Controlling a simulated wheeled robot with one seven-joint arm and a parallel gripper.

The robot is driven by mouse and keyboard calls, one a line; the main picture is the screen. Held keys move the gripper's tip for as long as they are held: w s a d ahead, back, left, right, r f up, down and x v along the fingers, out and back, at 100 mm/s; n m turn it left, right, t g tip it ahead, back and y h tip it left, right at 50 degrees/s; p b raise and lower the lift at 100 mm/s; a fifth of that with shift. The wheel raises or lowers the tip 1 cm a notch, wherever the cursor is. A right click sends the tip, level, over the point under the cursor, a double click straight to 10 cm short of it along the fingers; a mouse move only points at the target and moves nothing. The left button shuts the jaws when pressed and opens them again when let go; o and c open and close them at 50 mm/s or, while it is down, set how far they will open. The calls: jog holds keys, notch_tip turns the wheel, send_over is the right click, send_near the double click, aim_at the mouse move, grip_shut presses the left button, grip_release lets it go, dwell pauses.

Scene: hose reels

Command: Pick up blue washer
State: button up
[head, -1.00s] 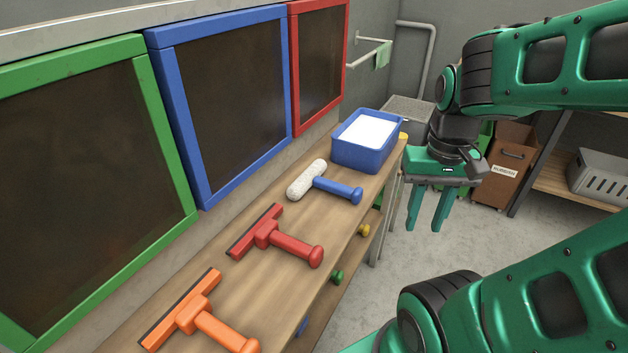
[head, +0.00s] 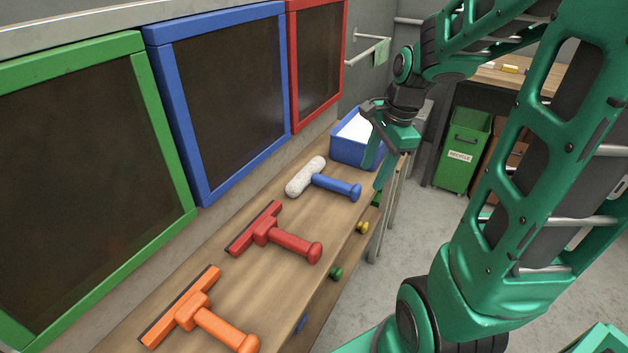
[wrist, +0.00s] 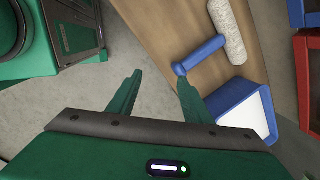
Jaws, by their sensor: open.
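The blue washer (head: 335,187) lies on the wooden bench, with a fluffy white roller head and a blue handle whose knob points toward the bench's front edge. It also shows in the wrist view (wrist: 205,50). My gripper (head: 377,172) is open and empty, fingers pointing down, beside the knob end of the handle. In the wrist view my gripper (wrist: 158,80) has its right fingertip close to the knob, overlapping it in the picture; I cannot tell if they touch. The handle is not between the fingers.
A blue tub (head: 352,150) with white contents stands just behind the washer, partly hidden by my gripper. A red squeegee (head: 285,242) and an orange squeegee (head: 208,322) lie nearer on the bench (head: 235,285). Framed dark panels line the wall.

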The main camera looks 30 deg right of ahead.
aim_at(332, 180)
jog(key=w+m, duration=0.3)
jog(key=w+f+m+t+y, duration=0.1)
jog(key=w+m, duration=0.2)
jog(key=w, duration=0.1)
jog(key=w+f+m, duration=0.1)
jog(key=w+m, duration=0.2)
jog(key=w, duration=0.1)
jog(key=shift+a+f+y, duration=0.25)
jog(key=shift+y, duration=0.05)
jog(key=shift+w+a+f, duration=0.1)
jog(key=shift+w+f, duration=0.05)
jog(key=shift+f, duration=0.05)
jog(key=shift+m, duration=0.3)
jog(key=x, duration=0.5)
jog(key=shift+w, duration=0.1)
jog(key=shift+s+x, duration=0.2)
jog(key=shift+x, duration=2.5)
jog(key=c, duration=1.1)
